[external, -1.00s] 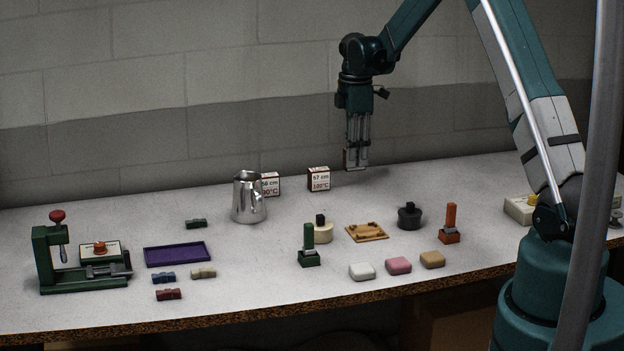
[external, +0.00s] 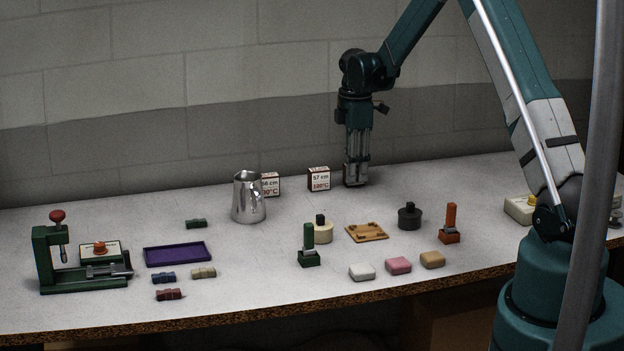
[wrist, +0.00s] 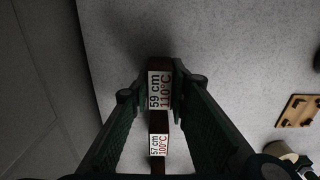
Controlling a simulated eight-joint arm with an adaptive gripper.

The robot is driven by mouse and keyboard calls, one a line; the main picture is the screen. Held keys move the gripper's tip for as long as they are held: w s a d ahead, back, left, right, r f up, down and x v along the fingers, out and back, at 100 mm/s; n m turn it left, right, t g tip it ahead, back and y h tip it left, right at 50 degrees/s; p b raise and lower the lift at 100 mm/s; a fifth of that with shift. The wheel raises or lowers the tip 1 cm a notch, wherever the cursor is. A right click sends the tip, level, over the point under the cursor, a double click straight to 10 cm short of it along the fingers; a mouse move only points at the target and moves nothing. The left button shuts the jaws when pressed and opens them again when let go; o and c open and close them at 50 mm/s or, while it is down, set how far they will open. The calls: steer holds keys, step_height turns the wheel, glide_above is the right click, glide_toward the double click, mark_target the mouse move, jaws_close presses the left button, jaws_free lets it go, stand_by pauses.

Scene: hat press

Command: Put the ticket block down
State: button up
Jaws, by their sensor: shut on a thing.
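My gripper (external: 356,180) is low over the back of the table, with its fingers pointing down. It is shut on a dark red ticket block with a white label. In the wrist view the held ticket block (wrist: 159,88) sits between the fingertips and its label reads 59 cm, 110°C. In the external view the fingers mostly hide it. The block looks upright and at table level; I cannot tell whether it touches. The 57 cm, 100°C ticket block (external: 318,180) stands just left of my gripper, and also shows in the wrist view (wrist: 158,146).
Another ticket block (external: 271,185) stands further left, partly behind a steel jug (external: 248,198). A wooden plate (external: 367,232), a dark round weight (external: 409,216) and an orange-handled stamp (external: 450,224) lie in front. The table to the right of my gripper is clear.

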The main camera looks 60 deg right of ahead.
steer(key=shift+f, duration=0.15)
steer(key=o, duration=0.9)
step_height(320, 180, up, 12)
steer(key=shift+r+p, duration=0.2)
steer(key=shift+p, duration=0.1)
stand_by(0.8)
